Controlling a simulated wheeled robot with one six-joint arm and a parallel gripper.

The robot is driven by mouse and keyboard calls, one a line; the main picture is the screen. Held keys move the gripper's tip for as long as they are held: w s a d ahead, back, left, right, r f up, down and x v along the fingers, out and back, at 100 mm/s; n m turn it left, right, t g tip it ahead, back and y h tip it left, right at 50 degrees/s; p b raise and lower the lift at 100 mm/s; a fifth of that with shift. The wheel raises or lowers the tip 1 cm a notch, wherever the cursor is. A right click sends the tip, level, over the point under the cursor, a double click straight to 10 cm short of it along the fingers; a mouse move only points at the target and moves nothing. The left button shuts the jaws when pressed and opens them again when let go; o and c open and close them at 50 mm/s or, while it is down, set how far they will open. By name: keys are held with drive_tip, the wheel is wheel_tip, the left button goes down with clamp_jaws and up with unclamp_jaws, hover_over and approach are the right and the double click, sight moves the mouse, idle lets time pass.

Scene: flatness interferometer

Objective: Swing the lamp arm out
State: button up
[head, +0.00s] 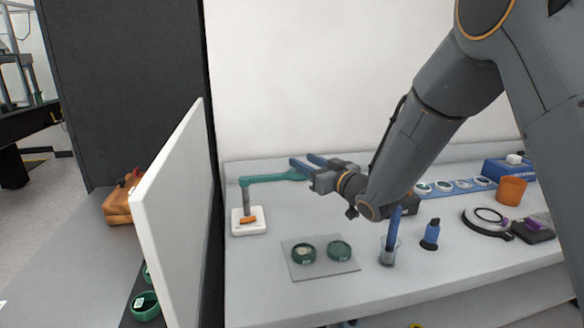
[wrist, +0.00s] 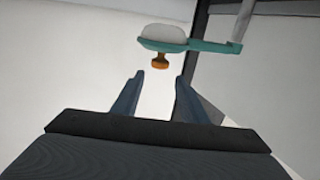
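The lamp arm (head: 268,178) is a teal bar on a grey post (head: 246,200) rising from a white base (head: 238,227). It points right, and its far end is partly hidden by my gripper (head: 303,161). In the wrist view the teal lamp arm (wrist: 210,47) carries a white rounded lamp head (wrist: 165,33) and an orange knob (wrist: 160,61). My gripper (wrist: 159,78) is open and empty. The knob appears just beyond the fingertips, lined up with the gap between them and apparently untouched.
A grey mat (head: 315,268) holds two green-rimmed round pieces. An orange cup (head: 511,190) is farther right. A white upright panel (head: 178,215) stands left of the lamp.

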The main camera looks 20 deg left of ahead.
sight(275, 175)
drive_tip(key=shift+w+f+b, duration=0.25)
drive_tip(key=shift+f+b, duration=0.3)
drive_tip(key=shift+f, duration=0.3)
drive_tip(key=shift+a, duration=0.1)
drive_tip(key=shift+p+x, duration=0.75)
drive_tip(key=shift+x, duration=3.1)
clamp_jaws()
